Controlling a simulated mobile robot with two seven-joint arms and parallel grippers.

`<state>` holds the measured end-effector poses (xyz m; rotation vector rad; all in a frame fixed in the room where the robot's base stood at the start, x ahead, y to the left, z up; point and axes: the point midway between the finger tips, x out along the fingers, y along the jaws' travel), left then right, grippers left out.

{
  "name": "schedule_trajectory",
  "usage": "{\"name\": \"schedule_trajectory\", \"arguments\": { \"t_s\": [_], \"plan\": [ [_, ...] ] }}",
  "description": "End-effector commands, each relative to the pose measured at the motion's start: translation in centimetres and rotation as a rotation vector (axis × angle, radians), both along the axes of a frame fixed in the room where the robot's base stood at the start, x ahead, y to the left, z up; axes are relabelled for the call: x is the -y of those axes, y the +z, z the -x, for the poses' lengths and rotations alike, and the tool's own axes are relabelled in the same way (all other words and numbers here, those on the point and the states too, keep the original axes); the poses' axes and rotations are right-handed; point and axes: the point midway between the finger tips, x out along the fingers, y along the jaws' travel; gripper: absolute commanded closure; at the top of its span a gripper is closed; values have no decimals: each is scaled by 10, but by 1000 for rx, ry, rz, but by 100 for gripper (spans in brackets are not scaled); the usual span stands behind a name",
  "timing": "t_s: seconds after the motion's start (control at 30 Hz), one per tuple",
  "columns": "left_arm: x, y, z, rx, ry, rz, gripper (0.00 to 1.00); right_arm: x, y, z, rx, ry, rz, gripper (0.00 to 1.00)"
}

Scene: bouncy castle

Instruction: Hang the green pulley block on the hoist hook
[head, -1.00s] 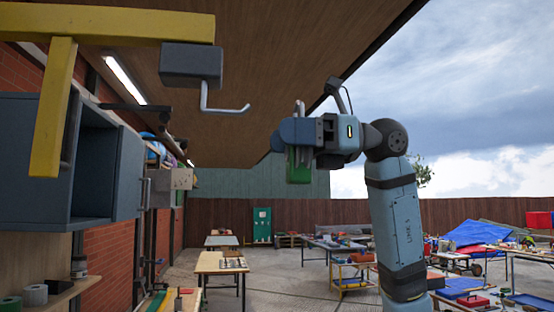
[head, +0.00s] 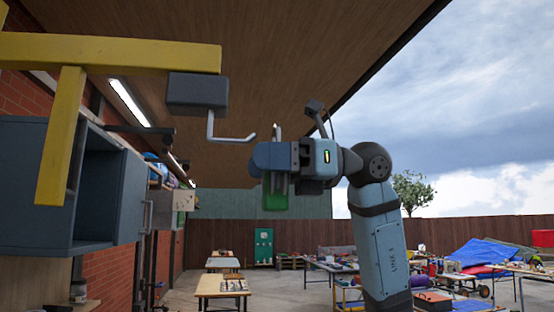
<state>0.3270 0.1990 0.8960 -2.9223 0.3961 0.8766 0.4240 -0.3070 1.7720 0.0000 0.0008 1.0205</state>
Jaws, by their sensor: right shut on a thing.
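The hoist hook (head: 232,137) is a grey J-shaped bar under a dark block (head: 197,91) on the yellow hoist beam (head: 110,52). Its open tip points right. My right gripper (head: 272,158) is shut on the green pulley block (head: 275,194), whose green body hangs below the fingers. A grey piece (head: 277,132) sticks up above the fingers. The block is right of the hook tip and a little lower, apart from it in the picture; the depth between them is hard to judge. My left gripper is not in view.
A blue-grey open cabinet (head: 35,185) stands at the left below the yellow beam. A wooden roof (head: 280,60) spans overhead. Work tables (head: 222,284) stand on the floor further back. The air around the hook's right side is clear.

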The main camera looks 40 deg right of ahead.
Motion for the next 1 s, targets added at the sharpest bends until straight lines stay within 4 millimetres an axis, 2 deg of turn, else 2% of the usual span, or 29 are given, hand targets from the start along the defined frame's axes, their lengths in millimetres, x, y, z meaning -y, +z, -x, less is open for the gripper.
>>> {"name": "schedule_trajectory", "arguments": {
  "t_s": [0.8, 1.0],
  "plan": [
    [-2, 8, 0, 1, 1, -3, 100, -42, -3, -26, 0, 1, 0, 80],
    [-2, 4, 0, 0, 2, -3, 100, -49, -10, -30, 0, 0, 0, 80]
  ]
}}
